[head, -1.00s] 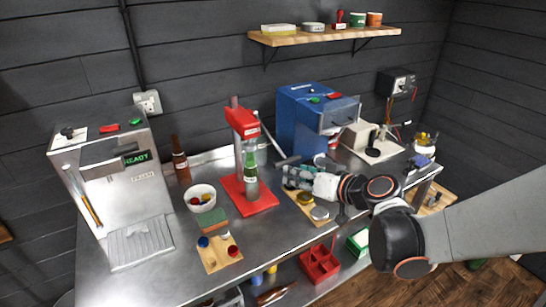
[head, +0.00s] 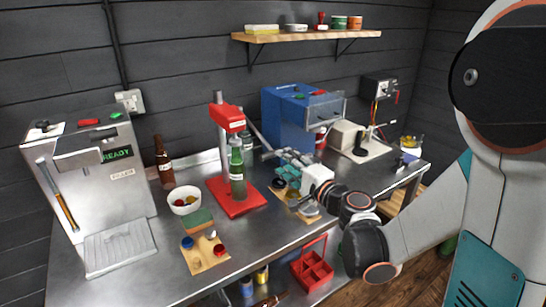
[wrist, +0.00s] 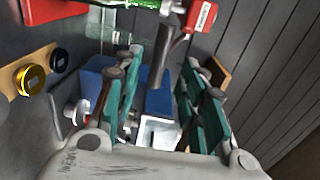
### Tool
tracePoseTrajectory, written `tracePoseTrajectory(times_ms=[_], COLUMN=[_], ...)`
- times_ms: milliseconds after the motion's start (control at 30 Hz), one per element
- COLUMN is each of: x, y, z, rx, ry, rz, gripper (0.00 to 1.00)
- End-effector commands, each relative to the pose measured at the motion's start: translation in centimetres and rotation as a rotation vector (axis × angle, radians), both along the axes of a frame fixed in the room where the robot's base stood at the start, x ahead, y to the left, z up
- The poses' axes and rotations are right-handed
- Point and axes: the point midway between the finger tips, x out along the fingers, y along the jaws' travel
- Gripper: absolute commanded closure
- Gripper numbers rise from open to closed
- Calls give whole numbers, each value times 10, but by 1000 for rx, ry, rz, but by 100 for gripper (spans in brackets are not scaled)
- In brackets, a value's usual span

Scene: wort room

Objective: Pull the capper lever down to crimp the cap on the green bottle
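The red capper (head: 226,116) stands on a red base plate on the steel bench. The green bottle (head: 237,175) stands upright under its head; I cannot make out the cap. The capper's grey lever (head: 263,138) slants down to the right from the head toward my gripper (head: 283,161). In the wrist view, my gripper's teal fingers (wrist: 160,95) are apart. The lever (wrist: 160,60) shows in the gap between them, running up to the red head (wrist: 200,15). I cannot tell whether a finger touches it. Part of the green bottle (wrist: 130,3) shows at the top edge.
A blue machine (head: 290,115) stands close behind my gripper. A filler machine (head: 95,190) is at left. A white bowl (head: 184,199), a brown bottle (head: 164,163) and a wooden board with caps (head: 205,255) are left of the capper. A wooden shelf (head: 305,34) hangs above.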

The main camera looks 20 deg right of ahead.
Motion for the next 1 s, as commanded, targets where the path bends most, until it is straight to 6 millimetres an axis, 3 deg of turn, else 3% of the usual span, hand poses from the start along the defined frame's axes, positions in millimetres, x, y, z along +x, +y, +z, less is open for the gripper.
tracePoseTrajectory(times_ms=[100,333,800,1000], x=[23,55,67,67], y=[8,18,22,22], z=[-2,-3,-2,-2], rx=[-1,-1,-2,-2], ry=[0,0,0,0], rz=[2,1,0,0], gripper=[62,62,62,100])
